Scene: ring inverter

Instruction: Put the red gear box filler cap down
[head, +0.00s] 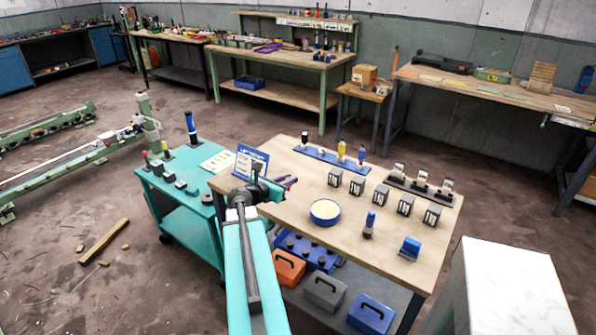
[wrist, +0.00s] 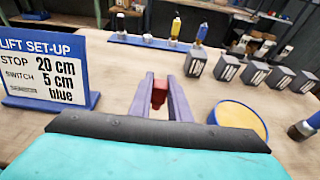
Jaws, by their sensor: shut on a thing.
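My gripper (wrist: 160,82) shows in the wrist view with its two fingers close around a small dark red piece, the red gear box filler cap (wrist: 159,95). It is shut on the cap and holds it over the wooden table top (wrist: 110,112); the gap between cap and table cannot be judged. In the head view my gripper (head: 288,182) is over the left part of the same table, just right of the blue and white sign (head: 251,161). The cap cannot be made out there.
A blue round dish (head: 325,212) with a yellowish inside stands right of my gripper. Several dark labelled blocks (head: 357,185) stand in a row behind it. A teal cart (head: 185,205) adjoins on the left.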

